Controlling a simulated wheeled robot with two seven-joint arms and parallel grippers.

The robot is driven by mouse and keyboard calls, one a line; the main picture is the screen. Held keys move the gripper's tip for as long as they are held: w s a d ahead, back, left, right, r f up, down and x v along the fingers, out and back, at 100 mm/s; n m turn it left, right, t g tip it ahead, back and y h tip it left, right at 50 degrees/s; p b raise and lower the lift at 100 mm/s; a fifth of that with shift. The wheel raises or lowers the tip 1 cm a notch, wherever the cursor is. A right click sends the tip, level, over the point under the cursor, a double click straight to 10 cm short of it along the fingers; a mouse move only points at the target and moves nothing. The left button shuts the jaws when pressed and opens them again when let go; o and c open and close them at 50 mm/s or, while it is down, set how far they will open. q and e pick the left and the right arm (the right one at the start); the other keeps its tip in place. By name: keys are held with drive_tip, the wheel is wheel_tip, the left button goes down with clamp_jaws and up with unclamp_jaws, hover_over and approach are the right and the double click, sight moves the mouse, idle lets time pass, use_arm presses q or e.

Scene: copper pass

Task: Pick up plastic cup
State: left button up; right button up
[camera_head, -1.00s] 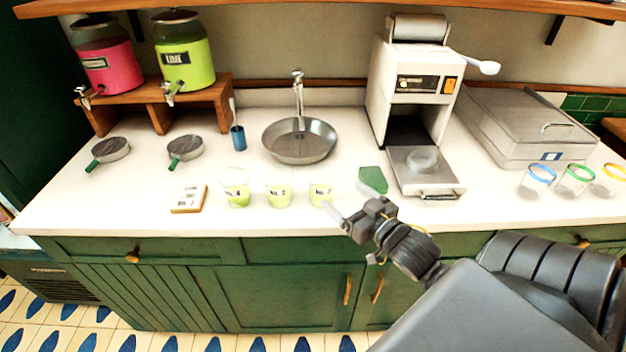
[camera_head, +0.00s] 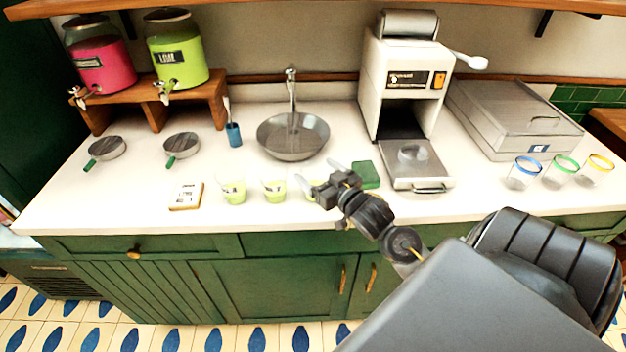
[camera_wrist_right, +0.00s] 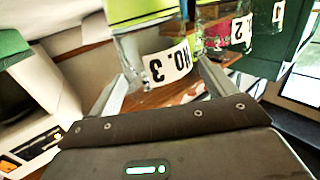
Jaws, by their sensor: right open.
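Three clear plastic cups with lime-green contents and white labels stand in a row at the counter's front: the left cup (camera_head: 233,188), the middle cup (camera_head: 274,189) and the right cup (camera_head: 309,189). My right gripper (camera_head: 318,174) is open at the right cup and partly covers it. In the right wrist view the cup labelled NO. 3 (camera_wrist_right: 165,68) appears upside down, at the tips of my open fingers (camera_wrist_right: 160,85). I cannot tell whether they touch it. Cup NO. 2 (camera_wrist_right: 236,35) shows beyond it. My left gripper is not in view.
A green block (camera_head: 365,175) lies close right of my gripper. A white machine with a tray (camera_head: 425,176) stands farther right, then several-coloured rimmed glasses (camera_head: 562,170). A steel basin (camera_head: 293,137) is behind the cups; a small card block (camera_head: 187,196) lies left.

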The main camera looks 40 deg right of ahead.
drive_tip(key=shift+w, duration=0.7)
drive_tip(key=c, duration=0.8)
drive_tip(key=shift+o, duration=0.2)
drive_tip(key=shift+r, duration=0.15)
drive_tip(key=shift+r, duration=0.75)
drive_tip(key=s+a+r+p, duration=0.6)
drive_tip(key=s+r+p, duration=0.5)
drive_tip(key=s, duration=0.1)
drive_tip(key=shift+s+a, duration=0.15)
drive_tip(key=shift+a, duration=0.05)
drive_tip(key=shift+s+r, duration=0.1)
